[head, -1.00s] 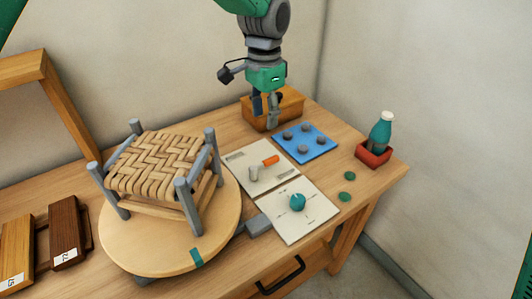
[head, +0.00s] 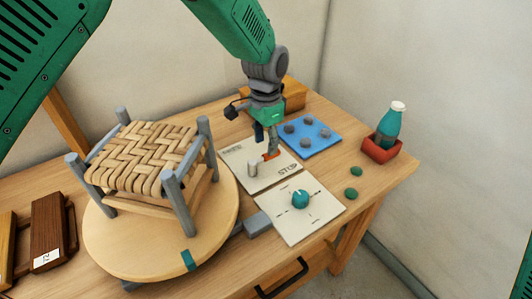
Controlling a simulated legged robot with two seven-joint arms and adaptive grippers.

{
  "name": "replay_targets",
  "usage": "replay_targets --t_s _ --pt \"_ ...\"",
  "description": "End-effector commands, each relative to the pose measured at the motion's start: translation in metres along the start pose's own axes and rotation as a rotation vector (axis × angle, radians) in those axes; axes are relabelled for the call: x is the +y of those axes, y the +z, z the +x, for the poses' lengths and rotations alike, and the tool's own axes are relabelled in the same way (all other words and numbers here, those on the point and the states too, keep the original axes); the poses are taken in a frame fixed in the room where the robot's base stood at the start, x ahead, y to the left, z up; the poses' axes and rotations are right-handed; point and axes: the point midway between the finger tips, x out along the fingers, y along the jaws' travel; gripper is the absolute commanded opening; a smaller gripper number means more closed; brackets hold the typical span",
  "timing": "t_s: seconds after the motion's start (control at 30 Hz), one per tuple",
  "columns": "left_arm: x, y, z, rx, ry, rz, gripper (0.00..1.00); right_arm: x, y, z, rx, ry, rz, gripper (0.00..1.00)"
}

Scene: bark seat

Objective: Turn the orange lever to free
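The orange lever (head: 268,157) is on a cream panel (head: 262,181) on the table, to the right of a pale grey post (head: 253,169). The panel reads "STOP" near its right edge; a smaller marking at its upper left is too small to read. My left gripper (head: 267,147) points down with its fingertips at the orange lever and hides part of it. I cannot tell whether the fingers are closed on the lever. My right gripper is not in view.
A woven stool (head: 150,158) stands on a round turntable (head: 110,248) at left. A second panel (head: 318,212) with a teal knob (head: 300,199) lies in front. A blue pad (head: 322,145), a teal bottle (head: 390,124) in a red holder (head: 380,150) and green discs are at right.

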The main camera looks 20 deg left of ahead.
Motion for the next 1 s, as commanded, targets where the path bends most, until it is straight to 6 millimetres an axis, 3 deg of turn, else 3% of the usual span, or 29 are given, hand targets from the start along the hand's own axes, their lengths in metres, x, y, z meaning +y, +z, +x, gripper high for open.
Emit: replay_targets --t_s 0.1,0.3,0.63,0.77,1.0 --pt "0.001 0.001 0.021 -0.001 0.000 0.001 0.39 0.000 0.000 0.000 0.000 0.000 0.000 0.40" --pt "0.001 0.000 0.039 0.001 -0.001 0.000 0.39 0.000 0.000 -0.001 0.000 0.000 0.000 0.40" --pt "0.000 0.000 0.042 0.003 -0.001 0.000 0.39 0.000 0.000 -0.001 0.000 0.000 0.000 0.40" --pt "0.000 0.000 0.042 0.002 -0.001 0.000 0.00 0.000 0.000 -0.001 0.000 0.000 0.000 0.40" --pt "-0.001 0.000 0.042 0.002 -0.002 -0.003 0.00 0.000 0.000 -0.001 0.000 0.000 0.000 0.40"
